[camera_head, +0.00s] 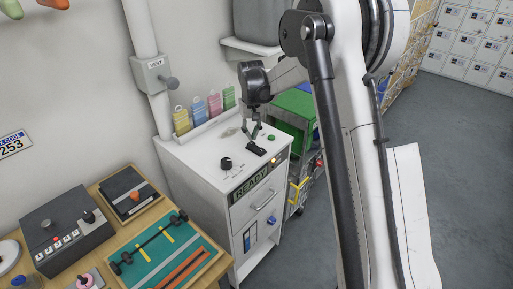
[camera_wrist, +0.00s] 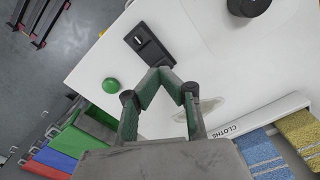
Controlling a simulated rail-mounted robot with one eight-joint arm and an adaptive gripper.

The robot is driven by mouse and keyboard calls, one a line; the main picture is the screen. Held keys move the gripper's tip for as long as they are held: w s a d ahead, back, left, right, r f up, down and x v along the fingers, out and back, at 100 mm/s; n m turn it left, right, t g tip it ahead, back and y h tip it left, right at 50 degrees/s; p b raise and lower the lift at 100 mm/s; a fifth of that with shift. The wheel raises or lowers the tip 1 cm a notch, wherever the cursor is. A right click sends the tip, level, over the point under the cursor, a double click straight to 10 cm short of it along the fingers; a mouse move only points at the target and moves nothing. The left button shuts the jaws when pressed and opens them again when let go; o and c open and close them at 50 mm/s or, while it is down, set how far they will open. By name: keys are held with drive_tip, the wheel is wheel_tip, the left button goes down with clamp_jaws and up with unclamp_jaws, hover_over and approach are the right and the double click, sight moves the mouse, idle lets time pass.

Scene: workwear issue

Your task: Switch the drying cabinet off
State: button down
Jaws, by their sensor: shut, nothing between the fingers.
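The drying cabinet (camera_head: 205,150) is a white unit with a lit green "READY" display (camera_head: 251,186) on its front. An amber lamp (camera_head: 274,160) glows near the display. On its top are a black rocker switch (camera_head: 257,149), a green button (camera_head: 271,137) and a black knob (camera_head: 226,163). In the wrist view the switch plate (camera_wrist: 150,47) lies just beyond my fingertips, with the green button (camera_wrist: 111,86) to the left. My gripper (camera_head: 252,136) is shut and empty, pointing down right by the switch. I cannot tell whether it touches; the wrist view also shows my gripper (camera_wrist: 161,74).
Coloured cloths (camera_head: 205,108) stand in a rack along the cabinet's back edge. A wooden bench (camera_head: 110,225) with a control box (camera_head: 65,230) and tool tray (camera_head: 165,255) is at left. A cart with a green bin (camera_head: 294,106) stands behind the cabinet. Floor at right is clear.

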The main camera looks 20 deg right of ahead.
sight(252, 143)
drive_tip(key=shift+f+b, duration=1.05)
drive_tip(key=shift+f, duration=0.35)
idle(1.4)
drive_tip(key=shift+r, duration=0.1)
drive_tip(key=shift+r+p, duration=1.3)
drive_tip(key=shift+r, duration=2.1)
